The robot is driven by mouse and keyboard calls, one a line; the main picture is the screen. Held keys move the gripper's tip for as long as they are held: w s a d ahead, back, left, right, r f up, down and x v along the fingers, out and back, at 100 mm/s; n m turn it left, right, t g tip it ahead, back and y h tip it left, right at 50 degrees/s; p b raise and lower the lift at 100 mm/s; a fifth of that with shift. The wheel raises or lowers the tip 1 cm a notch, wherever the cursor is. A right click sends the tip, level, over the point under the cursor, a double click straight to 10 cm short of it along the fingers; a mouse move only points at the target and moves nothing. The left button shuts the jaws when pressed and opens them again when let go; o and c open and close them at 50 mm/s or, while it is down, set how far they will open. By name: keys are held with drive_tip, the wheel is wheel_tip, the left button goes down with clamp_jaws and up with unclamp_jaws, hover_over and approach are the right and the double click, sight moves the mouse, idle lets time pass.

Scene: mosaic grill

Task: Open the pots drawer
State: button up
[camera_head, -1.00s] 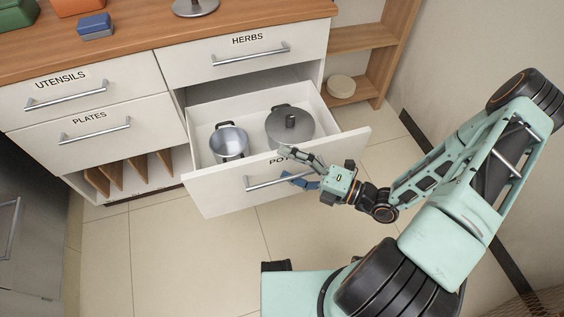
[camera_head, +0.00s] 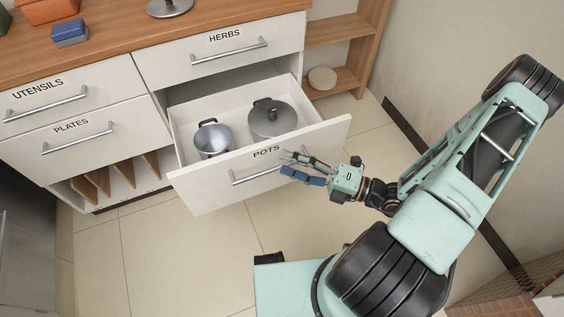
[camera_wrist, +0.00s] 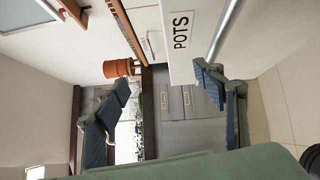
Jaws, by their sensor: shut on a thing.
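The pots drawer (camera_head: 205,192) is white, marked POTS, and pulled well out of the cabinet. My gripper (camera_head: 300,167) is in front of the drawer at the handle's right end. In the wrist view its fingers (camera_wrist: 160,98) are wide apart, with nothing seen between them. The handle (camera_wrist: 222,32) ends by the right fingertip; whether they touch cannot be told.
The herbs drawer (camera_head: 205,48), utensils drawer (camera_head: 60,92) and plates drawer (camera_head: 95,148) are shut. Upright boards (camera_head: 122,176) stand below the plates drawer. A wooden shelf (camera_head: 335,82) stands right of the cabinet, near the wall. The tiled floor (camera_head: 175,250) before the drawer is clear.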

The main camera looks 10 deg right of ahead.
drive_tip(key=shift+s+d+f, duration=0.15)
drive_tip(key=shift+d, duration=0.15)
drive_tip(key=c, duration=0.5)
drive_tip(key=shift+f+b+v, duration=0.1)
drive_tip(key=shift+f+v, duration=0.1)
drive_tip(key=shift+v, duration=0.75)
drive_tip(key=shift+f+b+v, duration=0.1)
drive_tip(key=shift+f+v, duration=0.05)
drive_tip(key=shift+v, duration=0.8)
drive_tip(key=shift+f+b+v, duration=0.1)
drive_tip(key=shift+f+v, duration=0.1)
drive_tip(key=shift+v, duration=0.75)
